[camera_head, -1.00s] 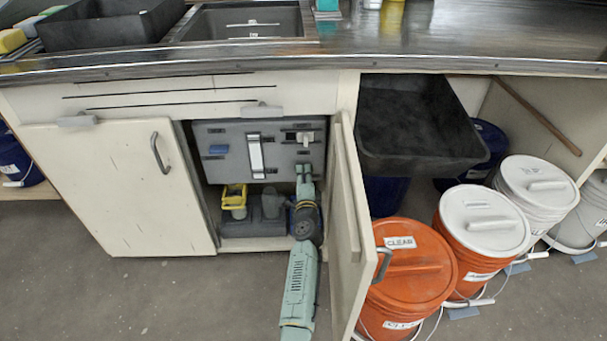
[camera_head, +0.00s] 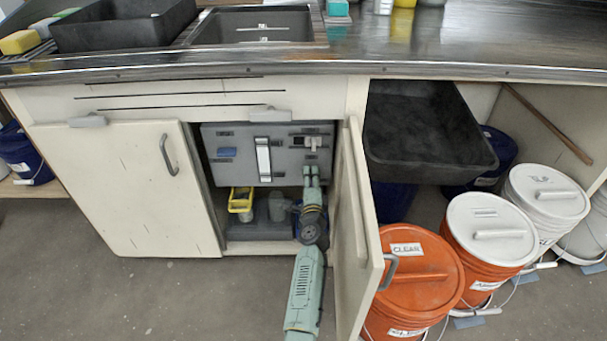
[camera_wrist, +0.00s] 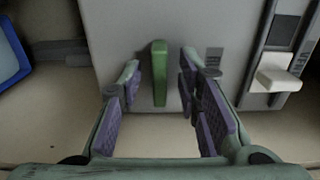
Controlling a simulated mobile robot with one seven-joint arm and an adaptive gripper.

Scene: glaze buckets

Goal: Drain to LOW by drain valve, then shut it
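A grey panel (camera_head: 236,168) stands inside the open cabinet, with a white upright gauge strip (camera_head: 264,158) in its middle. Its level marks are too small to read. My gripper (camera_head: 312,172) is at the panel's lower right. In the wrist view my gripper (camera_wrist: 158,88) is open, its purple-padded fingers on either side of a green handle (camera_wrist: 160,72), with gaps on both sides. The handle, apparently the drain valve's, stands upright against the panel. In the head view my gripper hides it. A white lever (camera_wrist: 277,73) in a dark slot is to its right in the wrist view.
An open cabinet door (camera_head: 358,235) stands close to the right of my arm. A yellow container (camera_head: 240,199) sits below the panel. Orange buckets (camera_head: 420,275) and white buckets (camera_head: 547,195) stand on the floor to the right. The floor in front of the closed door is clear.

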